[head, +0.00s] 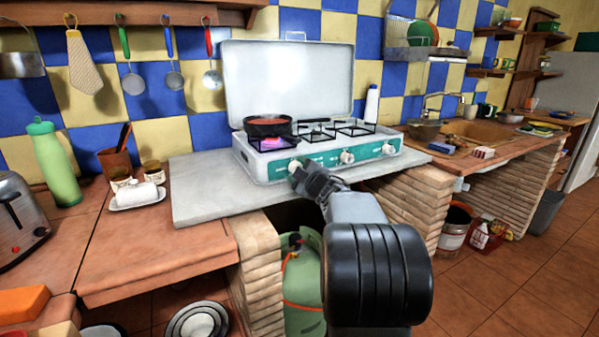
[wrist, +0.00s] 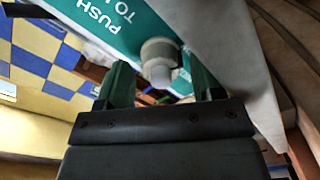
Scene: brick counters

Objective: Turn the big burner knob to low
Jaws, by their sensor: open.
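The white camping stove (head: 318,110) stands on a grey slab with its lid raised. Its green front panel carries several white knobs. The leftmost knob (head: 295,166) is partly hidden by my gripper (head: 305,178). The middle knob (head: 347,157) and right knob (head: 388,148) are in clear view. A burner under a dark pan (head: 268,126) glows pink at the left. In the wrist view a white knob (wrist: 160,62) lies between the open fingers of my gripper (wrist: 165,85), with gaps on both sides. The knob's pointer setting cannot be read.
The grey slab (head: 205,190) juts over the brick counter. A green gas bottle (head: 302,280) stands below it. A butter dish (head: 138,196), cups and a green bottle (head: 55,160) stand to the left. A white bottle (head: 371,105) stands behind the stove's right end.

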